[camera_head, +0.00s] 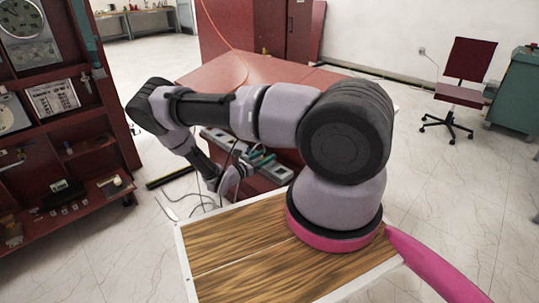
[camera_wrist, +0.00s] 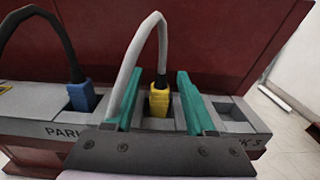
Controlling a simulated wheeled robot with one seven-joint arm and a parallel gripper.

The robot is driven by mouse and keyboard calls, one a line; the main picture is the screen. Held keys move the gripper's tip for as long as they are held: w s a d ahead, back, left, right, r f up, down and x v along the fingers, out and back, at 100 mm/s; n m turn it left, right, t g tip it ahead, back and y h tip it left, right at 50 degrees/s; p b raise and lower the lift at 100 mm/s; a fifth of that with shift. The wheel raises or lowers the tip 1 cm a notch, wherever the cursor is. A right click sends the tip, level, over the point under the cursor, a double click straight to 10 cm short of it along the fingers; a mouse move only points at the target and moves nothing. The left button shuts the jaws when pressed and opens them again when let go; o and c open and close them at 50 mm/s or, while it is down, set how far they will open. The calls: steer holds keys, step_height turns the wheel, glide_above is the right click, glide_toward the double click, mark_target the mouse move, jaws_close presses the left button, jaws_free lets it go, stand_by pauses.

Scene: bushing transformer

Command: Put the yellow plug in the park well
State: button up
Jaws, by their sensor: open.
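The yellow plug (camera_wrist: 159,100) stands upright in a slot of the grey rail, with a pale cable (camera_wrist: 138,55) arching from its top. My gripper (camera_wrist: 158,84) is open, with one green finger on each side of the yellow plug; a gap shows on both sides. The grey rail (camera_wrist: 38,128) has "PARK" lettering at left and "K 3" at right; my gripper body hides the lettering between. Which well the yellow plug is in cannot be read. In the head view my arm reaches down to the rail (camera_head: 215,133), and the fingertips are hard to make out.
A blue plug (camera_wrist: 82,96) with a dark cable sits in a slot to the left. An empty-looking slot (camera_wrist: 230,112) lies to the right. A dark red panel (camera_wrist: 200,40) rises behind the rail. Loose cables (camera_head: 185,207) lie on the floor beside the red shelf (camera_head: 60,150).

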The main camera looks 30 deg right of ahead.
steer(key=v, duration=0.9)
steer(key=s+a+r+m+g+y, duration=0.1)
steer(key=s+r+m+g+y, duration=0.2)
steer(key=r+m, duration=0.5)
steer(key=s+r+m+g+y, duration=0.1)
steer(key=r+m+g+y, duration=0.3)
steer(key=r, duration=0.9)
steer(key=s+a+r+m+g+y, duration=0.15)
steer(key=r+m+y, duration=0.3)
steer(key=r, duration=0.55)
steer(key=s+a+r+m+t+y, duration=0.1)
steer(key=s+r+m+t+y, duration=0.2)
steer(key=s+r, duration=0.5)
steer(key=s+a+r+m+t+y, duration=0.1)
steer(key=s+r+m+t+y, duration=0.3)
steer(key=s+r, duration=0.5)
step_height(320, 180, up, 6)
steer(key=shift+s+r+m+t, duration=0.15)
steer(key=shift+s+m+t, duration=0.1)
steer(key=shift+m+t, duration=1)
steer(key=shift+y, duration=0.25)
